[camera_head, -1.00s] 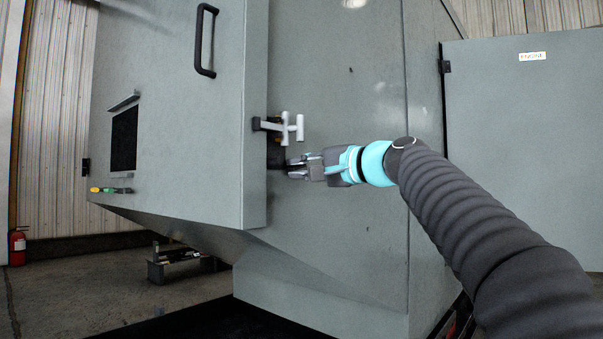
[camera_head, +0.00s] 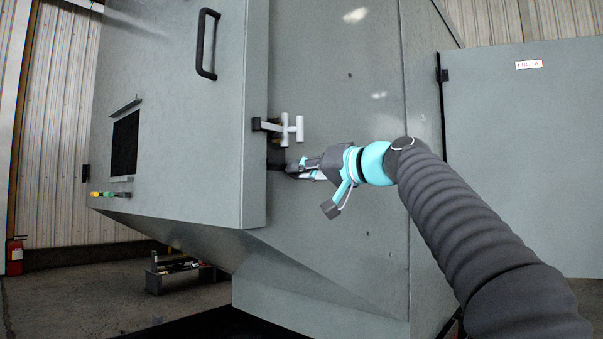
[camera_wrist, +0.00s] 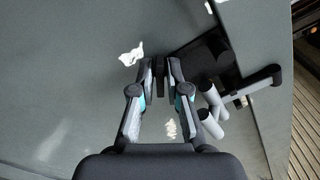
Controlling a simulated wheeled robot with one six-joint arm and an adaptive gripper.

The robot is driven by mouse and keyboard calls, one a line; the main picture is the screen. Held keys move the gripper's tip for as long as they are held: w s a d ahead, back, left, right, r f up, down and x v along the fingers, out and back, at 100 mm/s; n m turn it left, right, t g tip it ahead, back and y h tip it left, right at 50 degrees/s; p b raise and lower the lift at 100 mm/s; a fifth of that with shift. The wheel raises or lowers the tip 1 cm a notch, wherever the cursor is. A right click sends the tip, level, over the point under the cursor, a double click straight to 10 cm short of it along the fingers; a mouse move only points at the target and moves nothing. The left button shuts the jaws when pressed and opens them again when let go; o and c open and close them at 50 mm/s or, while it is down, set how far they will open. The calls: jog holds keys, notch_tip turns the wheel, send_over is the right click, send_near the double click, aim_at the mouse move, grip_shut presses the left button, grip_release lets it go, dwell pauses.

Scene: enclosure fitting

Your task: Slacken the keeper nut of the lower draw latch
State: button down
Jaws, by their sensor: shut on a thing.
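The draw latch (camera_head: 285,128) is a pale T-shaped handle on a dark bracket at the edge of the grey enclosure door. It also shows in the wrist view (camera_wrist: 211,110), right of my fingers. My gripper (camera_head: 292,168) is just below the latch handle, close to the panel. In the wrist view, my gripper (camera_wrist: 161,75) has its fingertips close together on a small dark piece, the keeper nut (camera_wrist: 161,70), beside the dark latch plate (camera_wrist: 205,62). The nut is mostly hidden between the fingers, and in the head view the gripper covers it.
A black door handle (camera_head: 206,43) is higher on the door. A grey panel marked ENGINE (camera_head: 525,150) stands at right. The enclosure face around my gripper is mostly bare.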

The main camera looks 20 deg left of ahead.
jog(key=shift+f+n, duration=0.15)
jog(key=shift+n, duration=0.15)
jog(key=c, duration=1.2)
grip_release()
jog(key=shift+a, duration=0.1)
jog(key=v, duration=1.2)
jog(key=shift+s, duration=0.1)
